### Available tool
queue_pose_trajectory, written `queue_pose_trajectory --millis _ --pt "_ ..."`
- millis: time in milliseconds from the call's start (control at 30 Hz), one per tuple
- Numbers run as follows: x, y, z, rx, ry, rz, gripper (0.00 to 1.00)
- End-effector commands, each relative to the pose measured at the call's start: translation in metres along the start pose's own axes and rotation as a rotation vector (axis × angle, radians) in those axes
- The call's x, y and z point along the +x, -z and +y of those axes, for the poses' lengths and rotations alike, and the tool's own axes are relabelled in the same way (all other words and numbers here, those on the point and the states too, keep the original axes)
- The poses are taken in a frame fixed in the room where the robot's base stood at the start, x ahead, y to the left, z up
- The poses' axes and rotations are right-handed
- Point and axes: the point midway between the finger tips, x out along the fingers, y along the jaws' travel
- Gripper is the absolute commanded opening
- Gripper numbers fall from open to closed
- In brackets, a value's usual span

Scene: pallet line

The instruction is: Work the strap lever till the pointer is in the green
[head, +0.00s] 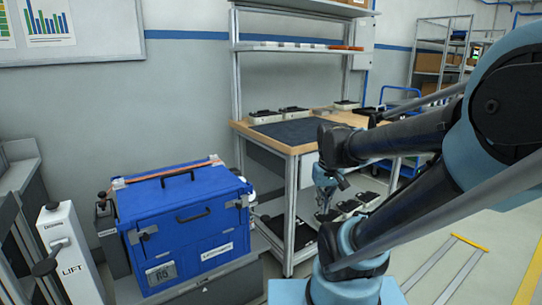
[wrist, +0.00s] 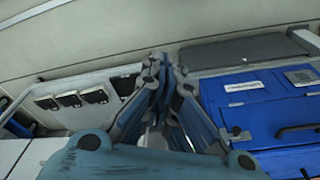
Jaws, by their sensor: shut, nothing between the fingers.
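A blue lidded case (head: 190,225) stands on a grey base at the left of the head view, with an orange-brown strap (head: 165,173) across its top. A dark grey unit with a knob (head: 106,220) stands at its left side; I cannot tell if this is the strap lever. No pointer or green zone can be made out. My gripper (head: 326,188) hangs right of the case, in front of the bench, apart from both. In the wrist view my gripper (wrist: 165,62) is shut and empty, with the blue case (wrist: 255,105) to its right.
A white post marked LIFT (head: 70,250) with a dark-knobbed lever stands left of the case. A wood-topped workbench (head: 300,146) with shelves stands behind my arm. A blue trolley (head: 400,100) is further back. The floor at the right is clear, with marked lines.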

Motion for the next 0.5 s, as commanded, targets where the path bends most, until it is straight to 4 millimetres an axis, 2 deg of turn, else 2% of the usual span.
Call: queue_pose_trajectory --millis 33,200,400,500 --pt "0.002 -0.011 0.002 0.015 -0.002 0.004 0.0" --pt "0.009 -0.039 0.007 0.061 -0.008 0.02 0.0" --pt "0.017 -0.061 0.011 0.099 -0.014 0.033 0.0" --pt "0.019 -0.066 0.011 0.108 -0.015 0.036 0.0"
